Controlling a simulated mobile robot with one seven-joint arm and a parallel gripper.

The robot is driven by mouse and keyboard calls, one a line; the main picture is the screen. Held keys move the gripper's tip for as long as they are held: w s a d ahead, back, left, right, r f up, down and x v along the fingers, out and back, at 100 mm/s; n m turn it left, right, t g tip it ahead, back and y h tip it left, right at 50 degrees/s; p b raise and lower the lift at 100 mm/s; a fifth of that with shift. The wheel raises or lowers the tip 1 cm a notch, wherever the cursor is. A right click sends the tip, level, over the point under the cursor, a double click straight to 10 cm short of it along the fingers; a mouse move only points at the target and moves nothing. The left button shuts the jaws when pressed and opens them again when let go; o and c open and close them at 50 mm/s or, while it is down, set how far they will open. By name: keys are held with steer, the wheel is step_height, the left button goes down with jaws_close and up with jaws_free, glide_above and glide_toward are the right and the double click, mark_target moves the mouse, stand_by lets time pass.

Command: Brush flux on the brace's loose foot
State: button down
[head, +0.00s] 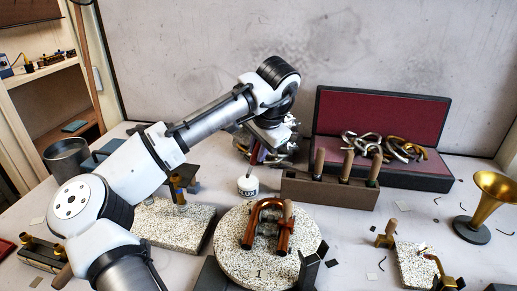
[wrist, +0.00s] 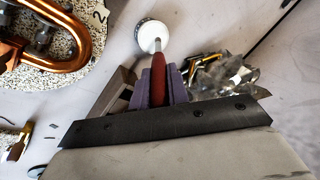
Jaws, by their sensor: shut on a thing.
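My gripper (wrist: 159,88) is shut on a red-handled brush (wrist: 158,76), held between purple pads. The brush points down at a small white jar (head: 247,187), which also shows in the wrist view (wrist: 147,30). The brush's tip is at the jar's mouth; I cannot tell whether it is inside or just above. A copper U-shaped tube (head: 284,228) lies on a round speckled turntable (head: 237,263) in front of the jar. Dark clamp-like parts sit within the tube; the brace's loose foot is too small to make out.
A wooden block with upright handled tools (head: 325,193) stands right of the jar. Behind it is an open red-lined case (head: 420,172) with metal parts. A speckled slab (head: 170,226) lies left of the turntable. A brass bell (head: 490,195) stands at far right.

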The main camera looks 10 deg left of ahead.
steer(key=shift+f, duration=0.7)
stand_by(1.8)
steer(key=shift+r, duration=0.1)
step_height(320, 180, up, 7)
steer(key=p, duration=0.6)
steer(key=shift+s, duration=0.1)
stand_by(0.6)
